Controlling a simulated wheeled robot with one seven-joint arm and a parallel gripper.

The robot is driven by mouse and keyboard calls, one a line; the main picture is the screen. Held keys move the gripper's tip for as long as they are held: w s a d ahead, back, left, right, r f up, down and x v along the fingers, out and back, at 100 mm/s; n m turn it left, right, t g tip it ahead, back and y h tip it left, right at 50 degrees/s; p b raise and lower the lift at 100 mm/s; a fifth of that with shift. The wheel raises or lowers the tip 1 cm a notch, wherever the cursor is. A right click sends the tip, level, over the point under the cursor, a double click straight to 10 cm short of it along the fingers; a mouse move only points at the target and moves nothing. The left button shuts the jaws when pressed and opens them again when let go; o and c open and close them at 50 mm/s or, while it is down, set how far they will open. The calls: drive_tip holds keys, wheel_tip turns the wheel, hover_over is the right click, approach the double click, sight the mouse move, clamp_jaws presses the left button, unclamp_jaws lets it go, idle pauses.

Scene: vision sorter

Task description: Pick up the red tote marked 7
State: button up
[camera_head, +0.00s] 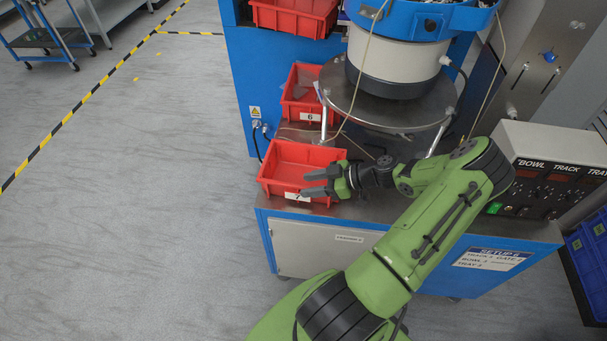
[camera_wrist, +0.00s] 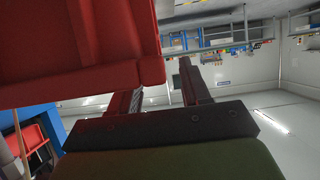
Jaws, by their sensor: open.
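The red tote marked 7 (camera_head: 275,187) sits at the front left corner of the blue machine's metal top, its label on the front wall. It looks empty in the part I can see. My gripper (camera_head: 308,184) is open, with its fingers at the tote's front right part, overlapping the front wall in the head view. In the wrist view the red tote (camera_wrist: 75,45) fills the upper left, close to my gripper (camera_wrist: 160,88). One finger is partly hidden by the red wall and the other stands clear. I cannot tell whether either finger touches the tote.
A red tote marked 6 (camera_head: 298,106) stands behind, and another red tote (camera_head: 293,18) sits higher up. The bowl feeder (camera_head: 400,60) and its round plate stand behind my wrist. A control box (camera_head: 550,170) is at the right. The floor (camera_head: 130,230) at the left is clear.

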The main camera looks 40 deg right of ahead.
drive_tip(key=x, duration=0.2)
drive_tip(key=shift+w+a+f, duration=0.1)
drive_tip(key=shift+w+f, duration=0.05)
drive_tip(key=shift+w, duration=0.1)
drive_tip(key=shift+s, duration=0.1)
clamp_jaws()
